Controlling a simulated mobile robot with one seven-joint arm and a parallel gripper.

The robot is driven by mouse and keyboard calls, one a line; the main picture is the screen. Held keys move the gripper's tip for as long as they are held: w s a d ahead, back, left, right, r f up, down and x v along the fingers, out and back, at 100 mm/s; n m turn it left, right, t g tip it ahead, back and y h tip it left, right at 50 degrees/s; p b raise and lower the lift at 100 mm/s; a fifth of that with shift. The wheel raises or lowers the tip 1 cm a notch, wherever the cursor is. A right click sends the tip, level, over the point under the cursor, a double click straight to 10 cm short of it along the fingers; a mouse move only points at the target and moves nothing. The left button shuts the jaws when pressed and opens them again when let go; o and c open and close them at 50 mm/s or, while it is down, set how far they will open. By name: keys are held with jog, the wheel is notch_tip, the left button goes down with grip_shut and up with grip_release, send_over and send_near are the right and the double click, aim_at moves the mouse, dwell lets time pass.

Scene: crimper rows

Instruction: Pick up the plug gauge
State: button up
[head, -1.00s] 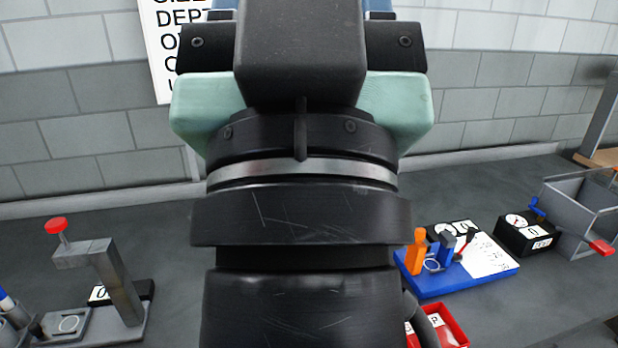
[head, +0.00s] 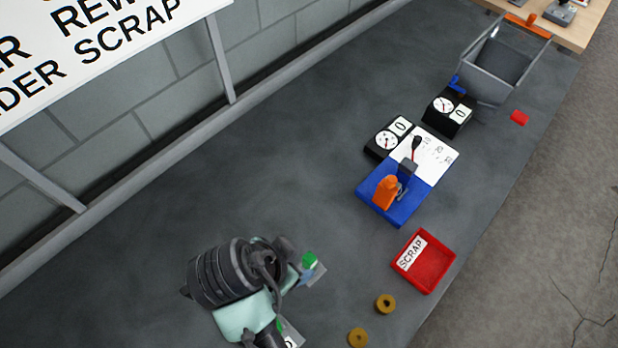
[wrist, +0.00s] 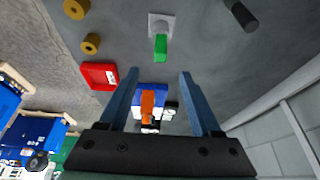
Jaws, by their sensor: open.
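My gripper (wrist: 160,76) is open and empty in the wrist view, its two blue-grey fingers spread apart. A green upright piece (wrist: 160,45) on a small grey square base stands beyond the fingertips, apart from them; it may be the plug gauge, but I cannot tell for sure. In the head view a green piece (head: 310,259) shows beside my arm, partly hidden by it. An orange-handled piece (wrist: 147,103) on a blue base shows between the fingers in the wrist view, farther off. It also shows in the head view (head: 386,190). My fingertips are not clear in the head view.
A red SCRAP tray (head: 428,262) lies near the bench edge, with two brass rings (head: 386,304) near it. Black dial boxes (head: 447,112) and a grey bin (head: 497,68) stand farther back. A dark cylinder (wrist: 240,15) shows in the wrist view. The bench along the wall is clear.

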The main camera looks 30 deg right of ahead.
aim_at(306, 261)
jog(key=x, duration=0.6)
jog(key=shift+s+d+f+p, duration=0.2)
jog(key=shift+s+f+p, duration=0.1)
jog(key=shift+f+p, duration=0.1)
jog(key=shift+w+a+p+x, duration=0.15)
jog(key=shift+p+x, duration=0.3)
jog(key=shift+x, duration=1.05)
jog(key=shift+w+a+p+x, duration=0.15)
jog(key=shift+p+x, duration=0.25)
jog(key=shift+x, duration=1.15)
jog(key=shift+d, duration=0.1)
grip_shut()
